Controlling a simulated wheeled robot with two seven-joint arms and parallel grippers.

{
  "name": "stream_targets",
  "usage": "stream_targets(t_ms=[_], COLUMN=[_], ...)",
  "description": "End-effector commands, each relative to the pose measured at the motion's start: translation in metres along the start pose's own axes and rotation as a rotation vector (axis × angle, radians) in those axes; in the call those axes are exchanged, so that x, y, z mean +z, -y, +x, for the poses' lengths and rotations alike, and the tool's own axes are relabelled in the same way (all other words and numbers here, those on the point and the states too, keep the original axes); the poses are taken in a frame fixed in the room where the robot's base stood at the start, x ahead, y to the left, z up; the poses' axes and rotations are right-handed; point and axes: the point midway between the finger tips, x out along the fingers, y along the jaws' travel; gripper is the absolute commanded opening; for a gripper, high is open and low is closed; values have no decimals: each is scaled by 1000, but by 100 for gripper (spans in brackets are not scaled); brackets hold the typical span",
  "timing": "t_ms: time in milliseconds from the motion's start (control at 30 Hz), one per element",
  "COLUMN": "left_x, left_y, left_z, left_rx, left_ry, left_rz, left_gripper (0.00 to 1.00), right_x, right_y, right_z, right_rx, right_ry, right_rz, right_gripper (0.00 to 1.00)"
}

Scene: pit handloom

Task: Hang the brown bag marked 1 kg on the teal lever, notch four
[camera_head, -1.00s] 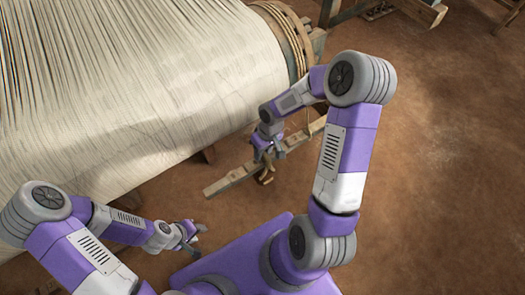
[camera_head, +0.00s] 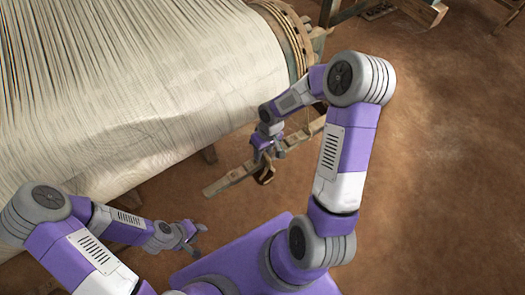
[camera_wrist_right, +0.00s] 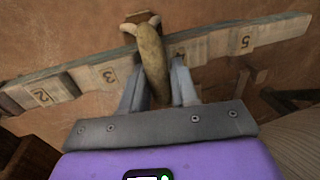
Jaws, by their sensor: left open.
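The lever (camera_head: 228,183) is a long notched beam that looks pale wooden and greyish rather than clearly teal. In the right wrist view the lever (camera_wrist_right: 205,48) crosses the picture, with marks 2, 3 and 5 readable. My left gripper (camera_head: 200,238) is open and empty.
The cloth-covered loom (camera_head: 150,85) fills the upper left, with its roped beam end (camera_head: 288,40) close to my right forearm. Brown earth floor (camera_head: 450,170) is clear on the right. Wooden frame parts (camera_head: 420,10) stand at the top right.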

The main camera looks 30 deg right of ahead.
Motion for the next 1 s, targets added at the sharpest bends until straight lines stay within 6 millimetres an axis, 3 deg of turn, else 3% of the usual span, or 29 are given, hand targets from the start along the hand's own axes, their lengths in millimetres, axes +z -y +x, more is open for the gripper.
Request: stream_targets(t_ms=[33,200,533,800,1000], left_x=[0,0,0,1,1], left_y=[0,0,-1,-9,-12], left_z=[0,0,-3,-24,-32], left_rx=[0,0,0,0,0], left_ry=[0,0,0,0,0], left_rz=[0,0,0,0,0], left_gripper=[43,43,43,43,43], right_x=[0,0,1,0,0], right_y=[0,0,0,1,0], right_z=[1,1,-5,-51,-72], right_rx=[-1,-1,-1,0,0], right_ry=[0,1,2,-2,0], right_rz=[-1,0,1,0,0], right_gripper=[36,58,58,58,58])
